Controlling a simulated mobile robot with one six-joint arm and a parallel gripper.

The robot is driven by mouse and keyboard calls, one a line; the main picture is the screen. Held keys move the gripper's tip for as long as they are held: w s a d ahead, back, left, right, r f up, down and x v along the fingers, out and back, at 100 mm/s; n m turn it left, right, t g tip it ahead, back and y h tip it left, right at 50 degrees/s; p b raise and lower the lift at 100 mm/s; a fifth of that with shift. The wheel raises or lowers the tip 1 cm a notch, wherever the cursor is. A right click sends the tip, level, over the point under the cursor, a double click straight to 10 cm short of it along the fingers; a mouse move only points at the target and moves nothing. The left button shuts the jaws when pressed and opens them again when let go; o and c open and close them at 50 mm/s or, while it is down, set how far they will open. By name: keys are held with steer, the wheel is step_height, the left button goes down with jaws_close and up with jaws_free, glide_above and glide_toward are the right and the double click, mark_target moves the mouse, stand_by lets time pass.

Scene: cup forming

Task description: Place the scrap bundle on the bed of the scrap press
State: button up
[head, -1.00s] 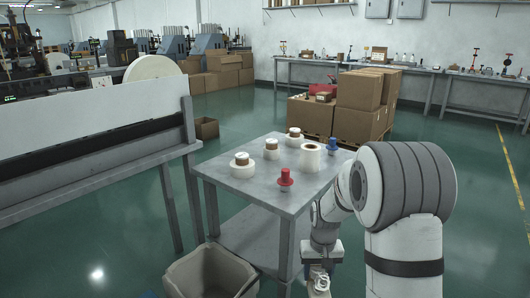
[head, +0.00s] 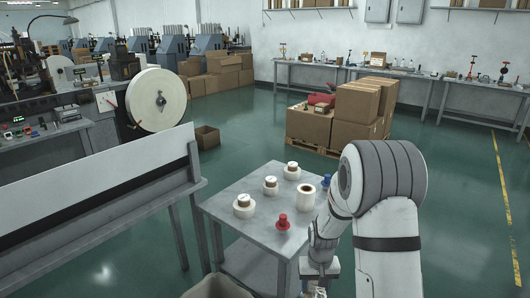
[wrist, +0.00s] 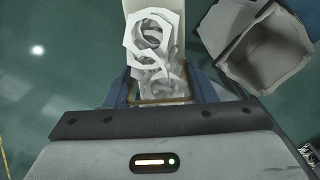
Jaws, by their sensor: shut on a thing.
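The scrap bundle (wrist: 152,38) is a clump of pale, curled, ring-like paper pieces. In the wrist view it sits between the two blue-grey fingers of my gripper (wrist: 157,88), which is shut on it. In the head view my gripper (head: 318,278) is at the bottom edge, just in front of the small grey table, and only a bit of the bundle (head: 319,292) shows there. Below the held bundle in the wrist view is green floor. I cannot make out the scrap press for certain in either view.
The small table (head: 240,225) carries several rolls and a red (head: 283,221) and a blue stamp-like piece. A grey bin (head: 222,288) stands at its front; it also shows in the wrist view (wrist: 262,52). A long bench (head: 100,215) is left. Boxes on a pallet stand behind. Floor at right is clear.

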mark_target(315, 293)
steer(key=shift+s+r+p, duration=0.15)
steer(key=shift+r+p, duration=0.7)
steer(key=shift+p, duration=0.05)
steer(key=shift+s+r+p, duration=0.15)
steer(key=shift+r+p, duration=0.7)
steer(key=shift+a, duration=0.1)
